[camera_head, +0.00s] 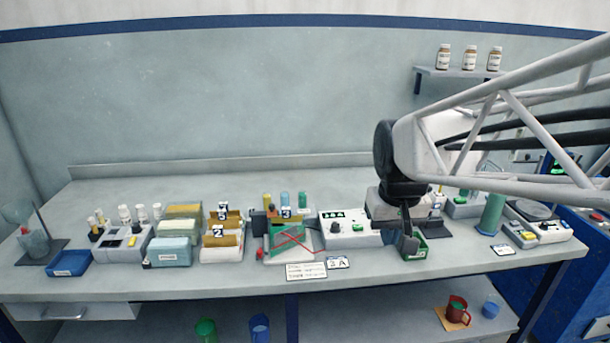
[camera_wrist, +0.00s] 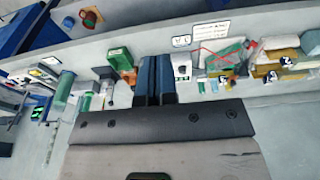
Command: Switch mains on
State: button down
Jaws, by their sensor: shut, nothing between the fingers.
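My gripper (camera_head: 405,228) points down over the bench, just right of the white power unit, with its shut fingers beside a small green box (camera_head: 411,247). In the wrist view the shut fingers (camera_wrist: 155,75) show as two dark blue bars side by side, with nothing between them. The white power unit (camera_head: 345,238) has a lit green display, a dark knob and a green button on its front. It also shows in the wrist view (camera_wrist: 182,62), next to the fingers. I cannot make out which control is marked mains.
A tray with red leads (camera_head: 290,238), sponges (camera_head: 170,250) and numbered racks (camera_head: 222,240) stand to the left. A green cylinder (camera_head: 493,212) and a scale (camera_head: 530,210) stand right. A blue cabinet (camera_head: 565,250) is beyond. The bench behind is clear.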

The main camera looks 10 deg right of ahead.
jog(key=w+d+f, duration=0.2)
jog(key=w+d, duration=0.1)
jog(key=w, duration=0.7)
jog(key=w+d+f+g, duration=0.1)
jog(key=w+d, duration=0.3)
jog(key=w, duration=0.6)
jog(key=w+d+f, duration=0.3)
jog(key=w, duration=0.8)
jog(key=shift+d+f+g, duration=0.25)
jog(key=shift+f+g, duration=0.05)
jog(key=shift+g, duration=0.1)
jog(key=shift+f, duration=0.15)
notch_tip(320, 180, down, 14)
jog(key=shift+r, duration=0.15)
